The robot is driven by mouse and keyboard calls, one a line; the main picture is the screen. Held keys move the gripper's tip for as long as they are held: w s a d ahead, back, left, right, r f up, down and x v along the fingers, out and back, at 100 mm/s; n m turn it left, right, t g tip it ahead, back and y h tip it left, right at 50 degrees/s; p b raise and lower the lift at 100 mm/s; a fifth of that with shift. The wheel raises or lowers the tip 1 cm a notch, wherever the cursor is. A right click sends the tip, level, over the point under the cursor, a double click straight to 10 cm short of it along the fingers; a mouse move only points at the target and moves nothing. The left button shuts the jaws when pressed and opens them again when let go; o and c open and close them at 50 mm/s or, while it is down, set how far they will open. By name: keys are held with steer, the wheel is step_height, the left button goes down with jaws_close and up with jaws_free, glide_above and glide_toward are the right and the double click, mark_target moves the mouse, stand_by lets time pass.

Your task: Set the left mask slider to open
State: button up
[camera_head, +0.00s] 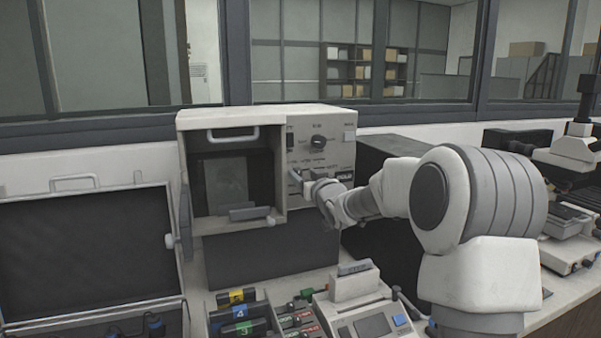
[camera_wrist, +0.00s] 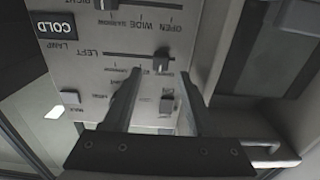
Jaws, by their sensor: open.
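In the wrist view the panel appears upside down. The left mask slider knob (camera_wrist: 161,61), small and dark, sits on the track beside the LEFT label, toward the right side of the picture. Fingers partly hide its scale, so I cannot read its exact setting. My gripper (camera_wrist: 160,70) is open, with its fingertips either side of the knob in the picture; contact is unclear. The right mask slider knob (camera_wrist: 104,4) shows at the top edge, with narrow, wide and open labels below it. In the head view my gripper (camera_head: 318,188) is at the front panel's lower part, covering the sliders.
The press housing (camera_head: 230,118) has an open-fronted chamber left of the panel. A COLD lamp label (camera_wrist: 55,28) is beside the sliders. Cartridges (camera_head: 240,312) and a small device (camera_head: 365,318) stand below.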

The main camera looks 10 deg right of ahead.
mark_target(297, 172)
steer(key=shift+w+a, duration=0.15)
steer(key=shift+w, duration=1.2)
jaws_close()
stand_by(0.5)
